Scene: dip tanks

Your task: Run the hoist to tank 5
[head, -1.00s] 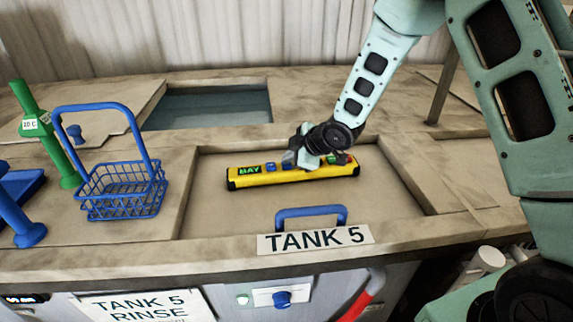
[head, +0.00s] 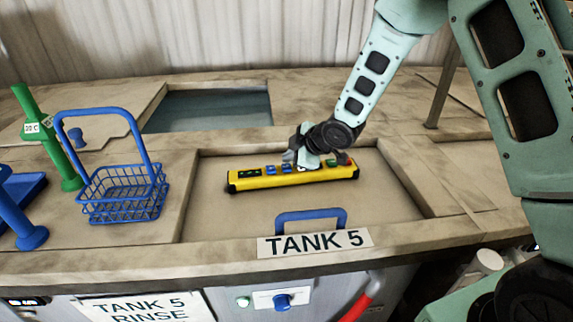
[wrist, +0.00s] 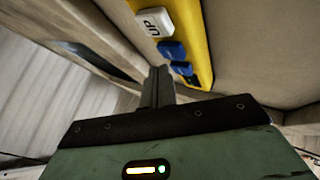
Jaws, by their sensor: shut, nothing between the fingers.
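The yellow hoist pendant (head: 290,181) lies flat on the closed cover (head: 395,190) behind the TANK 5 sign (head: 315,243). Its small display (head: 249,173) is dark with faint marks I cannot read. Blue buttons sit beside the display, and green and red ones are at the right end. In the wrist view the pendant (wrist: 185,14) shows a white UP button (wrist: 154,22) and two blue buttons (wrist: 172,51). My gripper (head: 291,158) is shut and empty, its fingertips low over the pendant's middle. I cannot tell whether they touch a button.
A blue handle (head: 310,214) stands up from the cover in front of the pendant. A blue wire basket (head: 122,195) and a green post (head: 62,160) stand to the left. An open tank of liquid (head: 208,110) lies behind. A TANK 5 RINSE label (head: 145,306) is on the front.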

